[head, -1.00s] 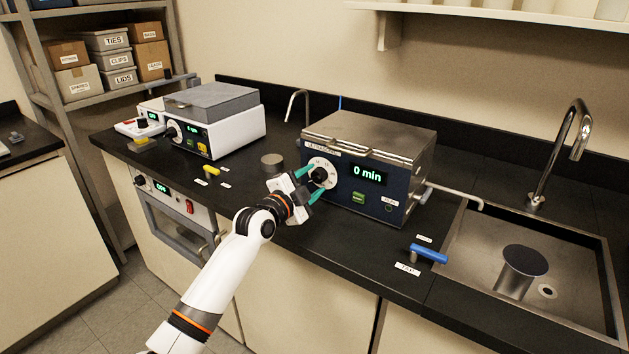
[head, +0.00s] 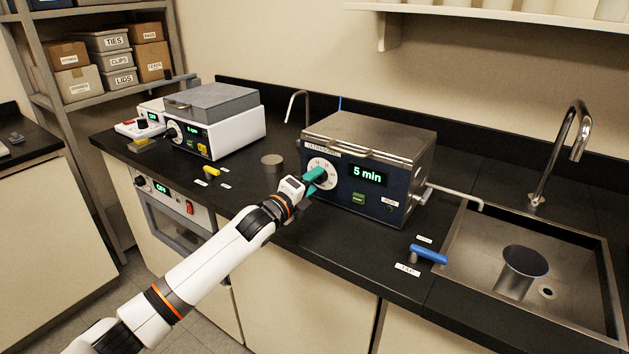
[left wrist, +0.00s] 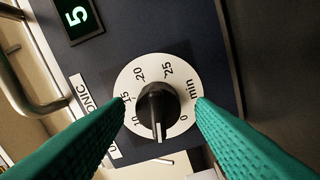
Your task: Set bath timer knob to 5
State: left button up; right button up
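The ultrasonic bath (head: 392,148) is a dark blue box with a metal lid on the counter. Its display (head: 367,175) reads 5 min. The black timer knob (left wrist: 157,108) sits on a white dial (head: 321,163) at the left of its front. In the left wrist view the knob's white pointer faces down, between the 0 and 10 marks. My left gripper (head: 314,181) is at the dial, and its green fingers hide most of the knob in the head view. In the left wrist view the fingers stand on either side of the knob with gaps, open. My right gripper is not in view.
A grey cylinder (head: 271,163) stands left of the bath. A white instrument (head: 212,125) and a yellow handle (head: 211,171) are further left.

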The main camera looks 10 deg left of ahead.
pick_arm(q)
jog(key=shift+s+a+r+p, duration=0.1)
jog(key=shift+s+a+p, duration=0.1)
jog(key=shift+s+p, duration=0.25)
jog(key=p+v, duration=0.2)
jog(key=v, duration=0.5)
jog(key=shift+p, duration=0.3)
